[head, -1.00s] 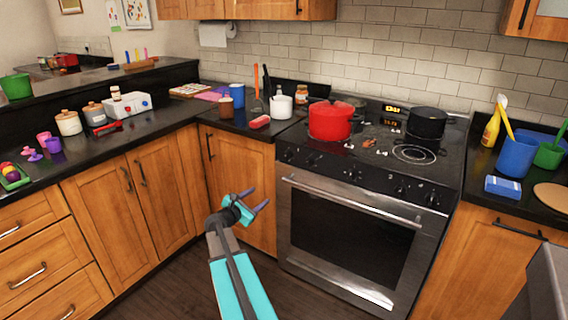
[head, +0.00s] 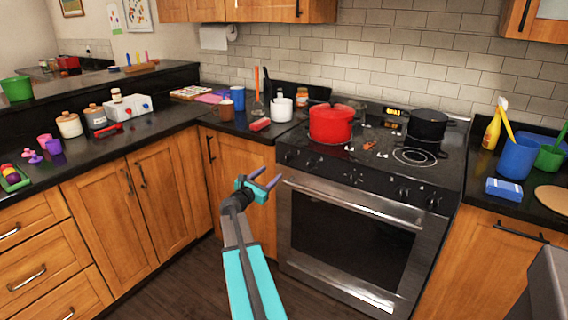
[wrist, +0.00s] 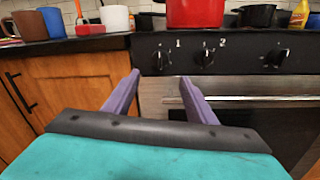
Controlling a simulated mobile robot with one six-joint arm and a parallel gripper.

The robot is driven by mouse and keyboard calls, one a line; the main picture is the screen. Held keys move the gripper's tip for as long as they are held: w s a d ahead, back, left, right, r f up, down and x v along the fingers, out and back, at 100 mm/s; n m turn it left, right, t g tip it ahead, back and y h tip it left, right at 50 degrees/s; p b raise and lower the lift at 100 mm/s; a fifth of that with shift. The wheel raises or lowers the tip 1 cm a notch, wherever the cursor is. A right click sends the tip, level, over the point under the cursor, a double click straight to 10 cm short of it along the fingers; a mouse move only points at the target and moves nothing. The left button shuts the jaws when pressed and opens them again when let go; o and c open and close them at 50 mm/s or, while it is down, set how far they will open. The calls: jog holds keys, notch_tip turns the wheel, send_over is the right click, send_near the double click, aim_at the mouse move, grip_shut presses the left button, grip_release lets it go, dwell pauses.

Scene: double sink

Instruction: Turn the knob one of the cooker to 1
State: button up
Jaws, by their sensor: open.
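The cooker (head: 350,235) has a dark front panel with a row of black knobs. Its leftmost knob, knob one (head: 288,155), is at the panel's left end; in the wrist view it (wrist: 160,58) stands almost straight beyond my fingers. A white 1 (wrist: 178,43) shows up and right of this knob. A second knob (wrist: 205,57) with a white 2 beside it is to its right. I cannot tell exactly where knob one points. My gripper (head: 273,175) is open and empty, with purple fingers, in front of the cooker's left side, below and apart from the knob.
The oven handle (wrist: 238,99) runs across the door just below the panel. A red pot (head: 330,123) and a black pot (head: 428,124) stand on the hob. The counter (head: 228,122) left of the cooker holds mugs and utensils. The floor before the cooker is clear.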

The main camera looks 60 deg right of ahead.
aim_at(285, 160)
jog(key=shift+w+d+p, duration=0.2)
jog(key=shift+d+p, duration=0.15)
jog(key=shift+d, duration=2.85)
jog(key=shift+w+d+p, duration=0.2)
jog(key=shift+d+p, duration=0.1)
jog(key=shift+d, duration=2.85)
jog(key=c, duration=1)
jog(key=shift+a, duration=0.2)
jog(key=shift+c, duration=0.2)
jog(key=shift+d, duration=0.1)
